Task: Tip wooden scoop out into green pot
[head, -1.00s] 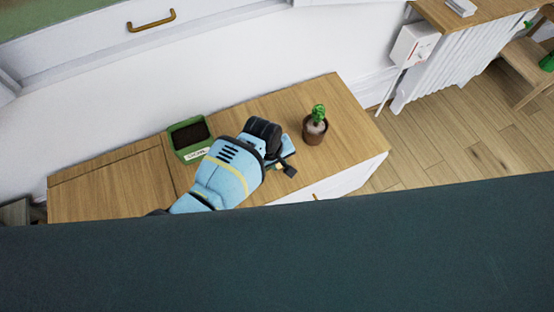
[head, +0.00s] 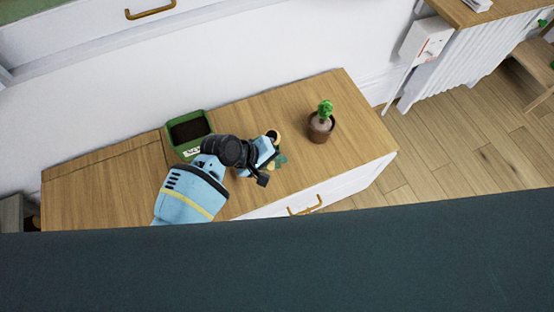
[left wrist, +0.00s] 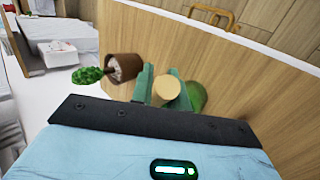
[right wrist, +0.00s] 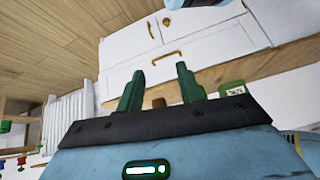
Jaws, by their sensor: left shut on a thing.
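My left gripper (head: 274,150) is shut on the wooden scoop, above the right part of the wooden cabinet top. In the left wrist view, the scoop (left wrist: 168,87) shows as a pale round wooden end between the green fingers (left wrist: 170,90); its bowl and contents cannot be made out. A rounded green thing (left wrist: 199,95), probably the green pot, shows behind one finger, mostly hidden. I cannot tell whether the scoop is over it. My right gripper (right wrist: 160,88) is open, fingers apart, and out of the head view.
A green planter box (head: 203,146) of dark soil with a white label stands left of my left gripper. A potted cactus (head: 320,126) in a brown pot stands close on its right. The cabinet's left part (head: 105,185) is clear.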

